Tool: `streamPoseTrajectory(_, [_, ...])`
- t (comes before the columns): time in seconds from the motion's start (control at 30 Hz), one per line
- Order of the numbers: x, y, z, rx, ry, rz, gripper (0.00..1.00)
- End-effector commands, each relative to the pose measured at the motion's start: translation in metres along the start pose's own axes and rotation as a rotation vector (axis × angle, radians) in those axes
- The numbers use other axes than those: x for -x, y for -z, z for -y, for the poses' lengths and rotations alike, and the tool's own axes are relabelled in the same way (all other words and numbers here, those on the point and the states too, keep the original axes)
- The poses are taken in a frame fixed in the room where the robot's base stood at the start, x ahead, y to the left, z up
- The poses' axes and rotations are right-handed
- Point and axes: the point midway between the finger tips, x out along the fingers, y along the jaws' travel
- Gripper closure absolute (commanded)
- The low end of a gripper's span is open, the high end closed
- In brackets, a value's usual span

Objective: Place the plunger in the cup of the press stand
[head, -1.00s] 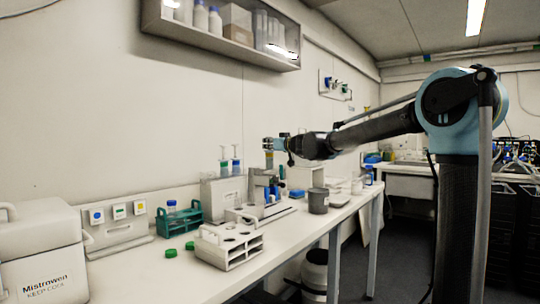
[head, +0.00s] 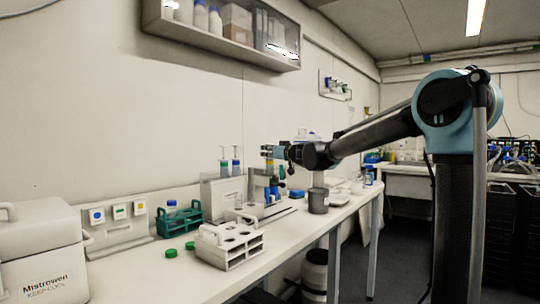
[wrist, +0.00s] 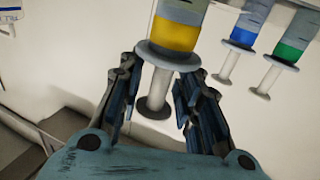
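The plunger (wrist: 175,32), grey with a yellow band, a round flange and a pale stem, fills the top middle of the wrist view. My gripper (wrist: 157,85) is open, one dark finger on each side of the stem, with small gaps visible. In the head view my gripper (head: 277,152) is at the plunger's upper end, and the yellow band (head: 269,162) shows just below. The press stand (head: 262,186) is directly beneath. The plunger's lower end is out of the wrist view. The head view is too small to tell whether it sits in the cup.
A blue plunger (wrist: 245,30) and a green plunger (wrist: 296,42) stand close by, in the white box (head: 222,190) left of the press stand. A grey pot (head: 318,203) is to the right. A white rack (head: 230,250) and green caps (head: 171,253) lie in front.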

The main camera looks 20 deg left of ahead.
Motion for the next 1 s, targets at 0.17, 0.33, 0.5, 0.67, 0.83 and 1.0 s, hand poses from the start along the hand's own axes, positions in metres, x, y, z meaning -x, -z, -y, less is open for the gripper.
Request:
streamPoseTrajectory(0.17, [0.007, 0.001, -0.001, 0.000, -0.001, 0.000, 0.68])
streamPoseTrajectory(0.33, [0.029, 0.001, -0.001, 0.000, -0.001, 0.000, 0.68])
streamPoseTrajectory(0.5, [0.056, 0.001, -0.001, 0.000, -0.001, 0.000, 0.68])
streamPoseTrajectory(0.67, [0.080, 0.001, -0.002, 0.000, -0.003, 0.000, 0.68])
streamPoseTrajectory(0.83, [0.102, 0.001, -0.002, 0.000, -0.002, 0.000, 0.68])
streamPoseTrajectory(1.0, [0.115, 0.001, -0.002, 0.000, -0.002, 0.000, 0.68])
